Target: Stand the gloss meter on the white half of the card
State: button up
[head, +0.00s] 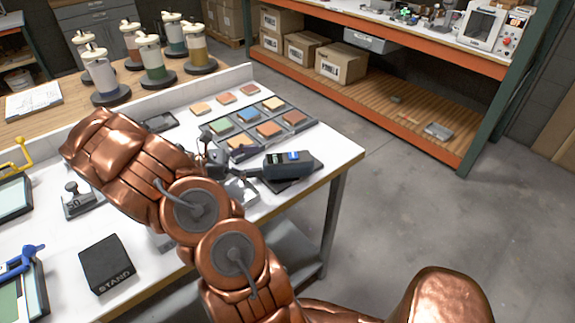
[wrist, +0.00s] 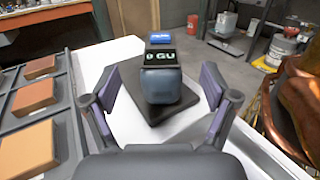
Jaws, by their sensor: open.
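The gloss meter (head: 287,165) is a dark blue-black block near the table's right edge. In the wrist view the gloss meter (wrist: 160,85) stands on a dark flat slab (wrist: 130,103), its display reading "0 GU". My gripper (head: 238,163) is just left of it in the head view. In the wrist view my gripper (wrist: 157,92) is open, with one purple-padded finger on each side of the meter's near end and visible gaps. I cannot identify the card with a white half for sure; my arm hides part of the table.
A grey tray of coloured tiles (head: 262,128) lies beside the meter. A black block marked STAND (head: 106,264) and framed panels with a yellow clamp (head: 17,157) and a blue clamp (head: 20,262) are at left. Several colorant canisters (head: 150,58) stand behind. Floor at right is clear.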

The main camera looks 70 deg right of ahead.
aim_at(288, 155)
jog(key=p+x, duration=0.1)
jog(key=x, duration=0.4)
jog(key=shift+s+d+r, duration=0.15)
jog(key=shift+s+r, duration=0.05)
jog(key=shift+s, duration=0.15)
jog(key=shift+s+d+f+p, duration=0.1)
jog(key=shift+s+d+p, duration=0.2)
jog(key=shift+s, duration=0.15)
grip_shut()
dwell(0.4)
